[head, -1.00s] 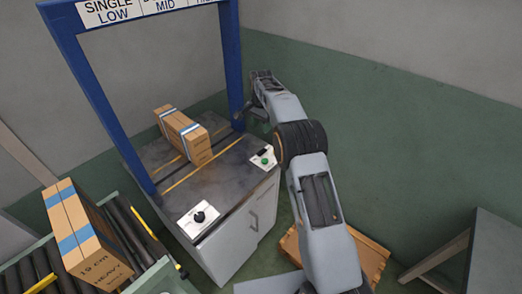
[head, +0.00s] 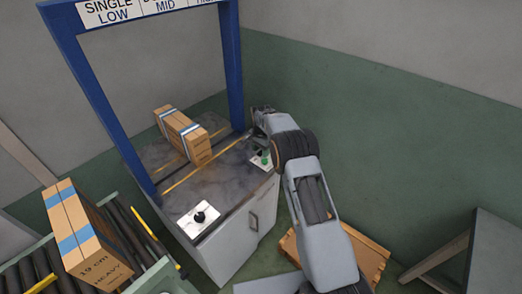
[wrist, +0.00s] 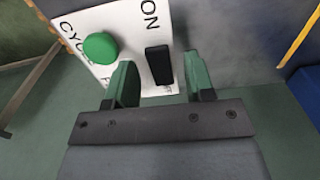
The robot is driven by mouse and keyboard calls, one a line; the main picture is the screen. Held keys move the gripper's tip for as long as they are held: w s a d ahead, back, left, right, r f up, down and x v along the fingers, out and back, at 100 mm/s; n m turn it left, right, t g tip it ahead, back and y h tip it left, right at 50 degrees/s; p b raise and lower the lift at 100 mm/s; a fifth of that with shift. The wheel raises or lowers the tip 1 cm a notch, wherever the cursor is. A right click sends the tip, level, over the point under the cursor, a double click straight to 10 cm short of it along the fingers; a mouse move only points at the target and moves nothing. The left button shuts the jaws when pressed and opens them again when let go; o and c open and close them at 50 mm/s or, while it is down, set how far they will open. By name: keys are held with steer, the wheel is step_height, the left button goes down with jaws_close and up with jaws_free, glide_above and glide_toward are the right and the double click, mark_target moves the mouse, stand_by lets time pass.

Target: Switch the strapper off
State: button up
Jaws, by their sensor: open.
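The strapper (head: 222,211) is a table-like cabinet with a dark top and a blue arch (head: 236,65) over it. Its right-hand panel is partly hidden behind my arm in the head view. In the wrist view this white panel (wrist: 132,20) carries a green round button (wrist: 100,46) and a black rocker switch (wrist: 159,65), with "ON" printed at the switch's far end and lettering partly hidden at the near end. My gripper (wrist: 155,82) is open, its green fingers either side of the switch's near end in the picture. I cannot tell whether they touch it.
A strapped carton (head: 183,136) stands on the strapper's top under the arch. A white panel with a black knob (head: 199,216) is at the front corner. Another carton (head: 72,235) sits on the roller conveyor (head: 128,235) at left. A wooden pallet (head: 366,257) lies behind my arm.

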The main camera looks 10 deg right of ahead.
steer(key=shift+f, duration=0.1)
jaws_close()
steer(key=shift+w+d+g+y+p, duration=0.2)
steer(key=shift+g+y+p, duration=0.1)
steer(key=shift+g+y, duration=0.5)
jaws_free()
stand_by(0.4)
step_height(320, 180, up, 14)
steer(key=w+d+p, duration=0.1)
steer(key=d+p, duration=0.1)
steer(key=p, duration=0.4)
steer(key=shift+w+f+p, duration=0.25)
steer(key=shift+w+p, duration=0.05)
steer(key=shift+d, duration=0.1)
